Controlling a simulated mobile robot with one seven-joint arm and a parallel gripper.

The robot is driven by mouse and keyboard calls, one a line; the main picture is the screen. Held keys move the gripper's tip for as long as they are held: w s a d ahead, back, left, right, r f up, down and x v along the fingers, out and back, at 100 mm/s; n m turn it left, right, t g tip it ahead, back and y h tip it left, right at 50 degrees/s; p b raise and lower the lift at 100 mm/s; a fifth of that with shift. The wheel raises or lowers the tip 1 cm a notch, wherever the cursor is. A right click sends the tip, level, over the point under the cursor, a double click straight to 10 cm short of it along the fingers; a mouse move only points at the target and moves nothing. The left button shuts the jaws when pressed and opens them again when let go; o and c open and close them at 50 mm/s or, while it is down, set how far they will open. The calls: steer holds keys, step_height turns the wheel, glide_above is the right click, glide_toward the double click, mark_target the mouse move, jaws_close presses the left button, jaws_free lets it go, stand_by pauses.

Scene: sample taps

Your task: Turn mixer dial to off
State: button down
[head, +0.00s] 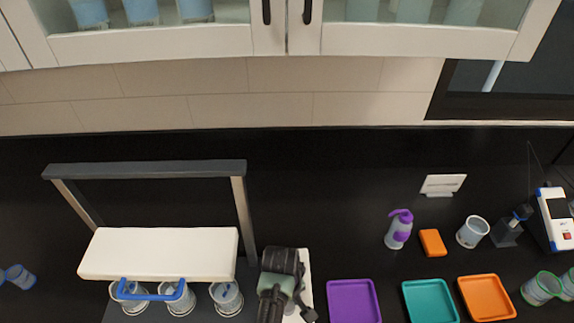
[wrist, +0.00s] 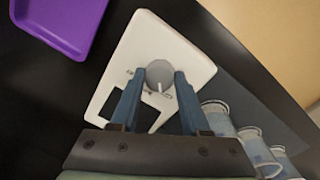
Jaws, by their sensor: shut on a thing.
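The mixer is a white flat-topped unit (wrist: 130,50) with a round grey dial (wrist: 158,72) on its face, seen in the wrist view. A pale pointer line on the dial points toward the bottom of that picture. My gripper (wrist: 159,78) has its two blue fingers on either side of the dial, shut on it. Dark markings beside the dial are partly hidden by the fingers and too small to read. In the head view my gripper (head: 276,297) covers most of the mixer, and only its white right edge (head: 305,275) shows.
A white raised shelf (head: 160,253) with a blue handle and several clear cups (head: 226,298) stand left of my gripper. Purple (head: 353,302), teal (head: 430,302) and orange (head: 486,298) trays lie to the right. A purple-topped bottle (head: 398,230) stands behind them.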

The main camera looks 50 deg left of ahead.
steer(key=shift+n, duration=0.9)
steer(key=shift+w, duration=0.1)
steer(key=shift+c, duration=1.9)
jaws_free()
steer(key=shift+r, duration=0.1)
step_height(320, 180, up, 13)
steer(key=b, duration=0.1)
steer(key=shift+s+b, duration=0.4)
steer(key=shift+s, duration=0.05)
